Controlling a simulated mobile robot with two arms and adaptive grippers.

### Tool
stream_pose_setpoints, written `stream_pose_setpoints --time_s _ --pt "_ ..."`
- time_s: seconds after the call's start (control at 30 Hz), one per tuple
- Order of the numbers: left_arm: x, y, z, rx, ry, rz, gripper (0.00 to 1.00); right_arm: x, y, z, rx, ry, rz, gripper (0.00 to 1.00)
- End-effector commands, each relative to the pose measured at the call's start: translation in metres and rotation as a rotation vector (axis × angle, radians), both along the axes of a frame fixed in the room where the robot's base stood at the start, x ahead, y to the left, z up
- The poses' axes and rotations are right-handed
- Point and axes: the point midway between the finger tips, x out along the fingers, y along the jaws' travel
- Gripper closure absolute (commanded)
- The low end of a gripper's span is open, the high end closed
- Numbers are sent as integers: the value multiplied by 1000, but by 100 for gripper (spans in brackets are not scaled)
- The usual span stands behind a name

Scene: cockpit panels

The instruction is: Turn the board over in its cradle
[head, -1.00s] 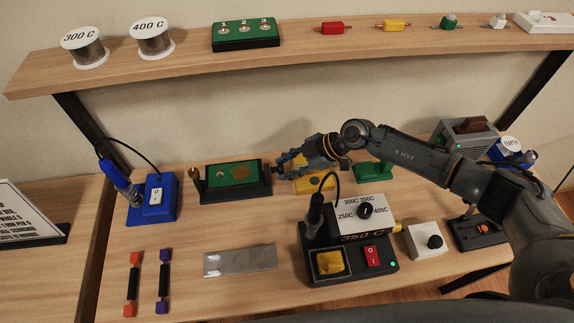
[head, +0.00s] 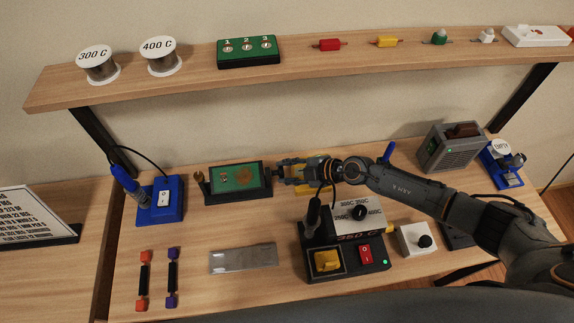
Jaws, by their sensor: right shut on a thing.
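The green board (head: 232,178) sits in its dark cradle (head: 240,198) at the back of the bench, left of centre. Its visible face shows a small round spot and a brownish patterned area. A brown knob (head: 199,178) stands at the cradle's left end. My right gripper (head: 277,173) is at the cradle's right end, its fingers pointing left. It is shut on what seems to be the knob at that end, which the fingers mostly hide. My left gripper is not in view.
A soldering station (head: 345,265) stands in front of my right arm. A blue switch stand (head: 170,212) is left of the cradle. A yellow block (head: 300,188) lies partly behind my gripper. A clear grey plate (head: 243,258) lies in front, with free bench between it and the cradle.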

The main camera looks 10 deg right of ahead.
Motion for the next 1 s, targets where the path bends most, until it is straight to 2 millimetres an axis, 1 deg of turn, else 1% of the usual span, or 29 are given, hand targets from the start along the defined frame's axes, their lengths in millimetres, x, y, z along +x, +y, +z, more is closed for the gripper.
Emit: stream_pose_setpoints --time_s 0.2,0.4,0.9,0.93,0.97,1.0 --pt "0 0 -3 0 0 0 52 -2 1 -3 3 -118 0 99" --pt "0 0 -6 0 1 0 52 -2 1 -3 2 -181 0 99" --pt "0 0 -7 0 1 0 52 -2 1 -2 2 -201 2 99" --pt "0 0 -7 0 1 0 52 -2 1 -2 2 -201 2 64" --pt "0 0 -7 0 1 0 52 -2 1 -2 2 -201 2 57" --pt "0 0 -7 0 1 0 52 -2 1 -2 2 -201 2 49"
